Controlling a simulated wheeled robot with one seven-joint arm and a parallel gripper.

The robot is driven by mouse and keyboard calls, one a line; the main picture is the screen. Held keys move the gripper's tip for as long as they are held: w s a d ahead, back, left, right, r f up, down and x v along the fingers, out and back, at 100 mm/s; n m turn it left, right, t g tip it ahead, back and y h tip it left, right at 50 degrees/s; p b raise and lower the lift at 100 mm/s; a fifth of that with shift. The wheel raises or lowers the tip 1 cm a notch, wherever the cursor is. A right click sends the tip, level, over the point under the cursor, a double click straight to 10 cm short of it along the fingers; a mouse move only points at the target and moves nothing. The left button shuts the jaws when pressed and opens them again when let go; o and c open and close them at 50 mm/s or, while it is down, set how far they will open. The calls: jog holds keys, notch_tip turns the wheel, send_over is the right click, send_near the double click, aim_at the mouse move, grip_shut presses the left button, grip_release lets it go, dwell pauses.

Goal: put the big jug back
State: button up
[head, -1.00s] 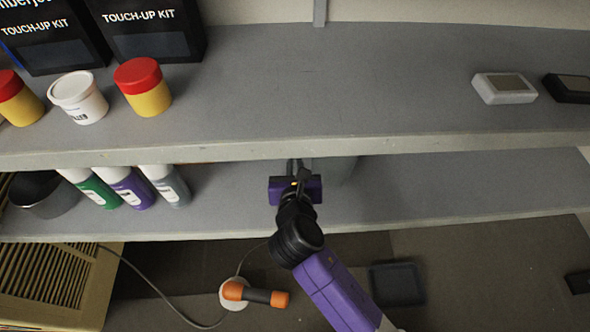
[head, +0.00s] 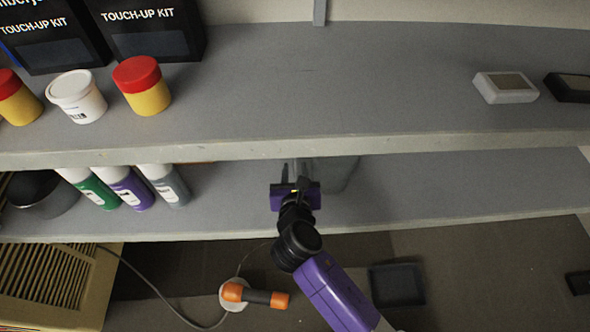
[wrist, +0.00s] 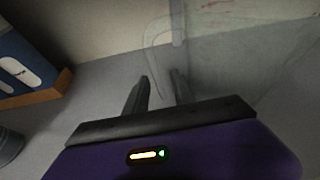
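The big jug (head: 343,173) is a translucent grey vessel on the lower shelf, partly hidden under the upper shelf's edge in the head view. In the wrist view the jug (wrist: 245,65) fills the upper right, with its loop handle (wrist: 152,45) facing left. My gripper (head: 298,173) reaches over the lower shelf, at the jug's left side. In the wrist view my gripper (wrist: 160,78) has its two dark fingers apart, pointing at the lower end of the handle. Whether the fingertips touch the handle is unclear.
The upper shelf (head: 350,85) overhangs the jug. Spray bottles (head: 128,188) and a dark bowl (head: 42,194) stand left on the lower shelf (head: 440,190); its right part is clear. Paint jars (head: 142,86) and touch-up kit boxes (head: 150,35) stand above. An orange-handled tool (head: 255,295) lies below.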

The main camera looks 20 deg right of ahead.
jog(key=v, duration=1.2)
jog(key=shift+r, duration=0.1)
jog(key=s+d+f+m+y, duration=0.1)
jog(key=s+f+m+y, duration=0.15)
jog(key=s+m, duration=0.5)
jog(key=s+d+f+m+y, duration=0.1)
jog(key=s+f+m+y, duration=0.15)
jog(key=s+m, duration=0.45)
jog(key=s+d+r+m+t, duration=0.1)
jog(key=s+d+r+m, duration=0.1)
jog(key=s+r+m, duration=0.4)
jog(key=s+d+r+m+t, duration=0.1)
jog(key=s+d+r+m, duration=0.2)
jog(key=s+r+m, duration=0.4)
jog(key=m, duration=0.5)
jog(key=shift+d, duration=0.3)
